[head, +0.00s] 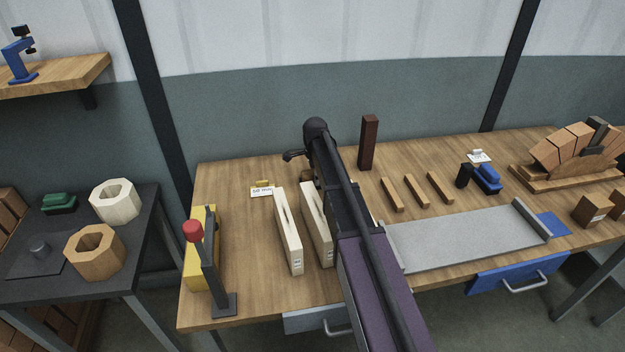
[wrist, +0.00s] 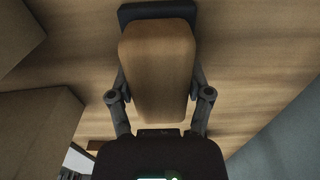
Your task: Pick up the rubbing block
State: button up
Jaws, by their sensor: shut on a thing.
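The rubbing block (wrist: 157,70) is a light wooden block with rounded edges and a dark layer at its far end, in the upper middle of the wrist view. My gripper (wrist: 160,92) is shut on it, with one dark finger along each side. In the head view my own arm covers the gripper and most of what is under it. A small brown piece (head: 306,174) shows just left of the arm there; I cannot tell whether it is the block. Whether the held block touches the bench is not clear.
Two long pale moulds (head: 288,232) lie on the wooden bench (head: 240,285) left of my arm. A dark upright post (head: 368,143) stands behind it. Several wooden strips (head: 416,190) and a grey tray (head: 465,238) lie to the right. A yellow red-knobbed device (head: 202,250) stands at the left.

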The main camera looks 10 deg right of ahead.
jog(key=shift+r, duration=0.1)
notch_tip(320, 180, up, 10)
jog(key=p, duration=1)
dwell(0.7)
jog(key=o, duration=0.7)
jog(key=c, duration=0.5)
jog(key=shift+o, duration=0.2)
notch_tip(320, 180, up, 14)
jog(key=p, duration=1.4)
jog(key=shift+r+p, duration=0.15)
jog(key=shift+p, duration=0.15)
jog(key=shift+a, duration=0.1)
